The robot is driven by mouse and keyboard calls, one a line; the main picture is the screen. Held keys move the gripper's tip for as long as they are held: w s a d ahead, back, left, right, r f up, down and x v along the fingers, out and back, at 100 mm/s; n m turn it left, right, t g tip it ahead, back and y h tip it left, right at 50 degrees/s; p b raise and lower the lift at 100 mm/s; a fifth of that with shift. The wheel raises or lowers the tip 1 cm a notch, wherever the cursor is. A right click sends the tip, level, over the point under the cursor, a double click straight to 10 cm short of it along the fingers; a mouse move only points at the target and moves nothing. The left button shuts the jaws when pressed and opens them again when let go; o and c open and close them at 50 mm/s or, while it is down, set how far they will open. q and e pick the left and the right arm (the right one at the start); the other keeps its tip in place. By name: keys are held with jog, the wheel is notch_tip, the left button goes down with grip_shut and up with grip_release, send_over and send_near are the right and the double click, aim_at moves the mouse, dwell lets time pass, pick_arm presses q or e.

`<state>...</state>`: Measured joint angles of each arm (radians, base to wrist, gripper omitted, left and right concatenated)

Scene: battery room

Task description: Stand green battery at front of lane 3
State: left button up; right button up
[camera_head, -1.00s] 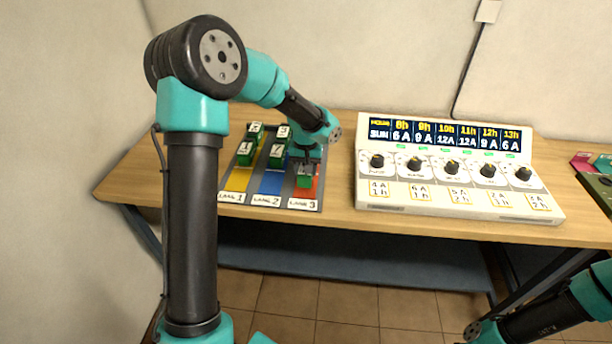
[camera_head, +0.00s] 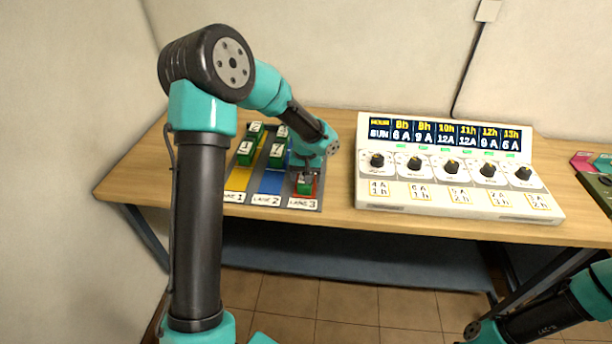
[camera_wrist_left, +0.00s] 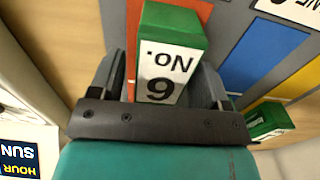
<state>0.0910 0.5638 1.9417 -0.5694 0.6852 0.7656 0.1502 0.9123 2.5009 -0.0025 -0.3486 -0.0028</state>
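A green battery (camera_head: 304,184) stands, seemingly upright, on the red strip of lane 3 near its LANE 3 label (camera_head: 303,203). It shows in the left wrist view as a green block (camera_wrist_left: 173,28) with a white numbered face. My left gripper (camera_head: 306,172) is low over lane 3, its fingers on either side of this battery. In the left wrist view a narrow gap shows between battery and left-hand finger, so the gripper (camera_wrist_left: 165,80) looks open around it. My arm hides part of lane 3. My right gripper is out of view; only its arm shows at lower right.
Other green batteries stand in lane 1 (camera_head: 247,150) and lane 2 (camera_head: 277,152). One is close beside my gripper in the left wrist view (camera_wrist_left: 268,122). A control panel with knobs (camera_head: 455,185) stands right of the lane board on the wooden table (camera_head: 140,175).

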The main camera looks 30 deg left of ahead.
pick_arm(q)
notch_tip(320, 180, up, 12)
jog(key=shift+r, duration=0.15)
dwell(0.7)
dwell(0.5)
